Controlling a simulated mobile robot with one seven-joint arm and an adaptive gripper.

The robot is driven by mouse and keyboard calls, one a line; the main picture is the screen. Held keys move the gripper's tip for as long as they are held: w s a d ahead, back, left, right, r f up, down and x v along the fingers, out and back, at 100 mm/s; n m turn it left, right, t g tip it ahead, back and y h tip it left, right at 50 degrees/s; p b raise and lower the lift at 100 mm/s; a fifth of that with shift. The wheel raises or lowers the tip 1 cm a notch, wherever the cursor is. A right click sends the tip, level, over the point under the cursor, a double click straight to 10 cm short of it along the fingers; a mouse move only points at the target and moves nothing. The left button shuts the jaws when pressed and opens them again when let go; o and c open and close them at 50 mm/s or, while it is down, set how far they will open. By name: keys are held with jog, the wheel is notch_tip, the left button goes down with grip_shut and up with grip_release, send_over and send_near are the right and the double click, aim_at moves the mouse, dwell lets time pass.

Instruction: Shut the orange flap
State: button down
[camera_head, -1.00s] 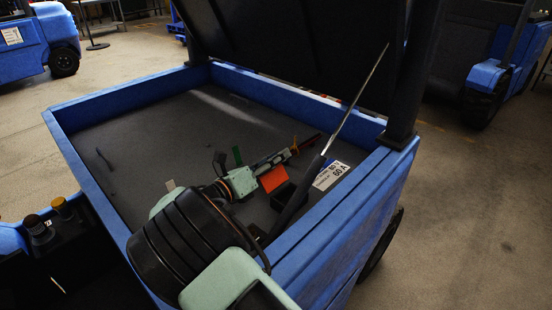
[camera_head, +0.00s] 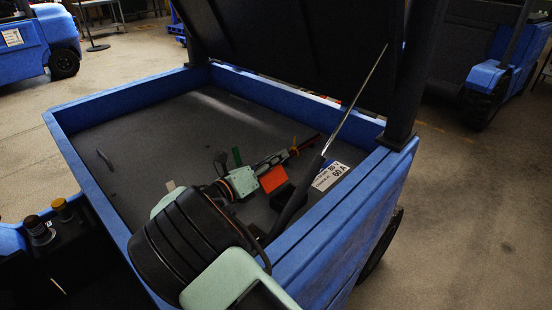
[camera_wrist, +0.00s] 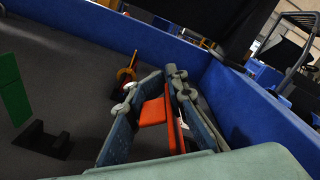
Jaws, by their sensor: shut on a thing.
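The orange flap (camera_head: 273,179) shows in the head view as a tilted flat orange panel beside my gripper, inside the blue-walled bay. In the wrist view an orange piece (camera_wrist: 153,111) lies between the two fingers of my gripper (camera_wrist: 153,92), with a narrow red-orange strip along the right finger. My gripper (camera_head: 283,158) is shut on the orange flap. Part of the flap is hidden by the fingers, and its hinge is not clear.
The blue rim (camera_head: 290,95) surrounds the grey floor (camera_head: 150,130). A dark strut (camera_head: 296,207) and a white label (camera_head: 331,176) are to the right.

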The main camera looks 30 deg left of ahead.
aim_at(286, 176)
jog(key=shift+s+a+m, duration=0.2)
jog(key=shift+a+m, duration=0.1)
dwell(0.8)
jog(key=m, duration=0.1)
jog(key=d+r+m, duration=0.1)
jog(key=d+m, duration=0.1)
jog(key=m, duration=0.1)
jog(key=shift+s+r, duration=0.15)
jog(key=shift+s, duration=0.1)
jog(key=m, duration=0.1)
jog(key=d+m+b, duration=0.1)
jog(key=m, duration=0.1)
jog(key=d+m+b, duration=0.1)
jog(key=shift+s+d+r+m, duration=0.2)
jog(key=shift+s+r+m, duration=0.1)
jog(key=shift+s, duration=0.1)
jog(key=shift+s+d+f+m+b, duration=0.2)
jog(key=shift+d+m+b, duration=0.5)
jog(key=shift+m+b, duration=0.6)
jog(key=shift+s+d+f+m+b, duration=0.2)
jog(key=shift+d+m+b, duration=0.55)
jog(key=shift+m+b, duration=0.5)
jog(key=shift+s+d+f+m+b, duration=0.2)
jog(key=shift+d+m+b, duration=0.5)
jog(key=shift+m+b, duration=0.6)
jog(key=shift+d+f+m, duration=0.1)
jog(key=shift+d+m, duration=0.1)
jog(key=shift+m, duration=0.35)
